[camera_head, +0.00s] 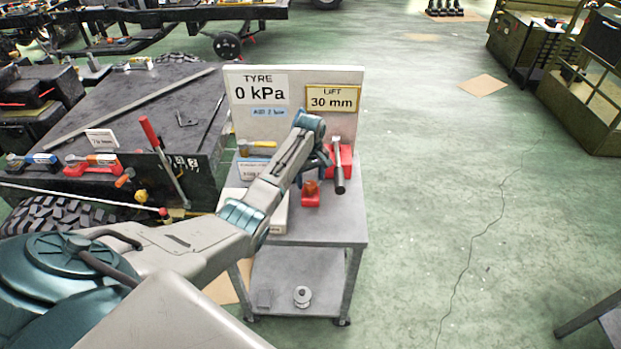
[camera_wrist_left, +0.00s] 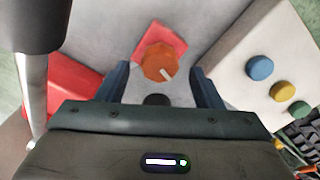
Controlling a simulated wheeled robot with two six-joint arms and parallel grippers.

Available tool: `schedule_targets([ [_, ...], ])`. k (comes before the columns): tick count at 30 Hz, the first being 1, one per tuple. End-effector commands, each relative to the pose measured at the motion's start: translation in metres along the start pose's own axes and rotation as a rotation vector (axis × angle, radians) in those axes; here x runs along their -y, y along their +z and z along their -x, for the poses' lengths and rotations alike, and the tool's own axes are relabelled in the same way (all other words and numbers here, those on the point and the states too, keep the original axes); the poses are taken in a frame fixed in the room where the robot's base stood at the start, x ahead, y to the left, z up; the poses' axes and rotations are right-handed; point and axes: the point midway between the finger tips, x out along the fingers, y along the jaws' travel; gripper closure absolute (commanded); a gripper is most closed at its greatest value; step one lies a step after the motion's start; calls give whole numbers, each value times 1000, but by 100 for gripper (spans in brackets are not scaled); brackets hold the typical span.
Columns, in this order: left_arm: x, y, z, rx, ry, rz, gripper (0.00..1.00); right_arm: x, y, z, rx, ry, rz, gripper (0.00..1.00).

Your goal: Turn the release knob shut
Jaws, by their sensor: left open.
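The release knob (camera_wrist_left: 158,62) is a round orange knob with a white pointer mark, on a red base (camera_wrist_left: 172,44), in the left wrist view. The pointer mark points toward the lower right of that view. In the head view the knob (camera_head: 310,187) stands on the cart top, just below my left gripper (camera_head: 316,168). In the wrist view my left gripper (camera_wrist_left: 159,74) is open, with one finger on each side of the knob in the picture. I cannot tell whether the fingers touch it. My right gripper is not in view.
A red jack with a dark-gripped lever (camera_head: 338,172) stands right of the knob. A white box with blue, yellow and green buttons (camera_wrist_left: 283,91) is on the other side. A sign panel (camera_head: 345,125) reading 0 kPa and 30 mm stands behind.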

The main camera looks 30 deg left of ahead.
Motion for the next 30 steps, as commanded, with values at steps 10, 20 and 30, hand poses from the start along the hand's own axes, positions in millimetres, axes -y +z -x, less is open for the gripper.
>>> schedule_targets([
  [10, 0, 0, -17, 0, 1, 0, 40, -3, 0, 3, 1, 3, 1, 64],
  [20, 0, 0, -16, 0, 1, -1, 79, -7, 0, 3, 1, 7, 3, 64],
  [30, 0, 0, -15, 0, 0, -33, 84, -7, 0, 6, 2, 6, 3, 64],
])
